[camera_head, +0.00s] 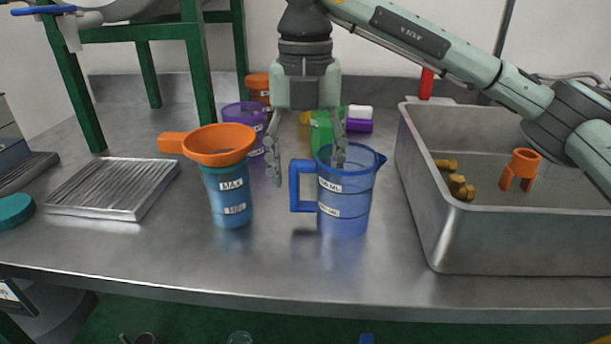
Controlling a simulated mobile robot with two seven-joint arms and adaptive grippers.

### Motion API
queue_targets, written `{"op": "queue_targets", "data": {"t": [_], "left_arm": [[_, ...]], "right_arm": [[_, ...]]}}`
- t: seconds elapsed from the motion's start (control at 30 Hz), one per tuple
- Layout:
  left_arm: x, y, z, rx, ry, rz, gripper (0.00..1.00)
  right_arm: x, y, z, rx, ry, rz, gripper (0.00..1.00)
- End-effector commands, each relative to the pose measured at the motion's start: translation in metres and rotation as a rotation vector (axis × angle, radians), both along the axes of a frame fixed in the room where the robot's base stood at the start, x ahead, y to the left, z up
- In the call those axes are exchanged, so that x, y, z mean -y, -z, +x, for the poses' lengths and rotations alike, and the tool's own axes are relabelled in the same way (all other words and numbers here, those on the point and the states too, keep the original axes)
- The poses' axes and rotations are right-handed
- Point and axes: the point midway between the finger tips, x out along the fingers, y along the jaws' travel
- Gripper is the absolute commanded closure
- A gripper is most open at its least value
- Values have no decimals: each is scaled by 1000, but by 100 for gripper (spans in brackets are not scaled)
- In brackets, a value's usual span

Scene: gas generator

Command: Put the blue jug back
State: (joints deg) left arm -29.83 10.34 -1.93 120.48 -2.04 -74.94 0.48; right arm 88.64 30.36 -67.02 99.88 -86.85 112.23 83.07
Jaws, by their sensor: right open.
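The blue jug (345,198) is translucent, with white labels on its side. It stands upright on the metal table, its handle toward the left and its spout toward the right. My right gripper (307,172) points down above and around the handle side of the jug. Its fingers are spread, one left of the handle and the other at the jug's rim. I cannot tell whether a finger touches the jug. My left gripper is not in view.
An orange funnel (219,143) sits on a blue cup (228,192) left of the jug. A metal bin (520,240) with an orange part (521,168) stands at the right. A ribbed metal tray (114,187) lies at the left. Purple (245,115) and green (321,133) containers stand behind.

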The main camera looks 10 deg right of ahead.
Motion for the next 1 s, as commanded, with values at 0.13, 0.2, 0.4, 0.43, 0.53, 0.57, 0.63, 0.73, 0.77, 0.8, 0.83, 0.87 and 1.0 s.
{"op": "queue_targets", "data": {"t": [0.13,0.2,0.4,0.43,0.53,0.57,0.63,0.73,0.77,0.8,0.83,0.87,1.0], "left_arm": [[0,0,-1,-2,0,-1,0],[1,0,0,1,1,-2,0],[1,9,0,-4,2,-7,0],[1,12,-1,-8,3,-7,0],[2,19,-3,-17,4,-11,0],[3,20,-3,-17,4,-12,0],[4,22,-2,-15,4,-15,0],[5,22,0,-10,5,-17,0],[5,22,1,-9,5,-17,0],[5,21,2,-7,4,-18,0],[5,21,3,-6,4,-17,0],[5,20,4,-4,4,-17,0],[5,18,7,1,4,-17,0]], "right_arm": [[-1,-33,1,5,0,0,39],[-1,-49,1,4,0,1,39],[0,-88,1,4,1,0,39],[0,-92,1,3,0,-1,39],[0,-101,1,1,1,0,39],[0,-103,1,1,0,0,39],[0,-106,1,0,0,0,39],[0,-107,1,0,-1,0,39],[0,-107,1,0,-1,0,39],[0,-107,1,0,-1,0,39],[0,-107,1,0,-1,0,39],[0,-107,1,0,-1,0,39],[0,-107,1,0,-1,0,39]]}}
